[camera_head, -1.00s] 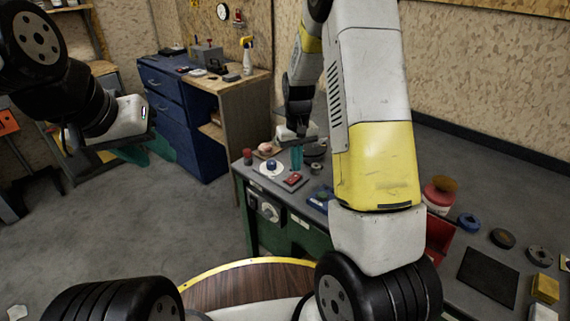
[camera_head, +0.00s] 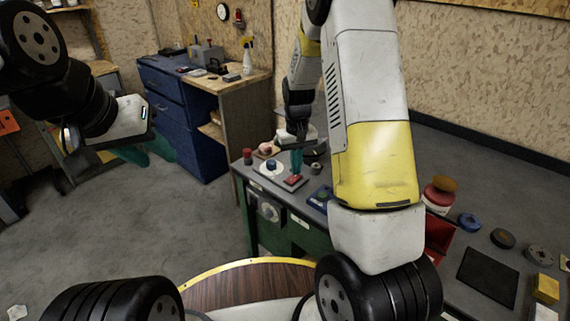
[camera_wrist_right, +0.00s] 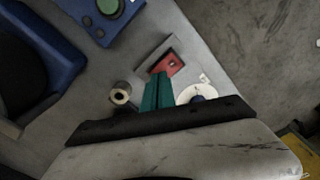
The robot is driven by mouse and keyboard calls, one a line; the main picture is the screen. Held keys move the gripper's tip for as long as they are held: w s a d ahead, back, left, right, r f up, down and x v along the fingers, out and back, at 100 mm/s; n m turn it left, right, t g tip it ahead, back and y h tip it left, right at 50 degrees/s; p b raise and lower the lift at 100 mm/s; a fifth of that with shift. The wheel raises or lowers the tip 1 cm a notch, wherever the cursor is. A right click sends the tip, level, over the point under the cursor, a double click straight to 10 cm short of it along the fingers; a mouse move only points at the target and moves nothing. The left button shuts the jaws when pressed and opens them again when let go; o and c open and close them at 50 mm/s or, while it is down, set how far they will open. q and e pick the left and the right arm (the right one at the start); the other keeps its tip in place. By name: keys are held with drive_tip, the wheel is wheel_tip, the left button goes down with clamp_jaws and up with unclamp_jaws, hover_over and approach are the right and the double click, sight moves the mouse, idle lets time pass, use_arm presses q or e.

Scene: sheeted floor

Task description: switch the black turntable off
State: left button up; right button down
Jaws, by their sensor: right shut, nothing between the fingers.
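A small red switch on a dark grey plate (camera_head: 295,181) lies on the green-framed bench. In the right wrist view the red switch (camera_wrist_right: 169,64) is just beyond my fingertips. My right gripper (camera_head: 297,173) is shut and empty, pointing down at the switch; its teal fingers also show in the right wrist view (camera_wrist_right: 160,80). I cannot tell whether they touch it. A white disc with a blue knob (camera_head: 271,166) sits beside the switch. I cannot pick out a black turntable with certainty. My left gripper (camera_head: 148,152) hangs over the floor, far from the bench; its finger gap is unclear.
A blue box with a green button (camera_head: 320,198) stands close to the right of the switch. A small round part (camera_wrist_right: 121,93) is near my fingers. My right arm hides part of the bench. Several discs and a black square pad (camera_head: 488,275) lie at the right.

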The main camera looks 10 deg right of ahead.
drive_tip(key=shift+f, duration=0.6)
drive_tip(key=shift+r, duration=3.55)
drive_tip(key=s+a+r+t+y, duration=0.1)
drive_tip(key=s+r+t, duration=0.2)
drive_tip(key=s+r, duration=0.6)
drive_tip(key=s+a+r+m+t+y, duration=0.1)
drive_tip(key=s+r+t, duration=0.2)
drive_tip(key=s+r, duration=0.7)
drive_tip(key=s, duration=0.5)
drive_tip(key=shift+s, duration=0.15)
drive_tip(key=shift+a, duration=0.1)
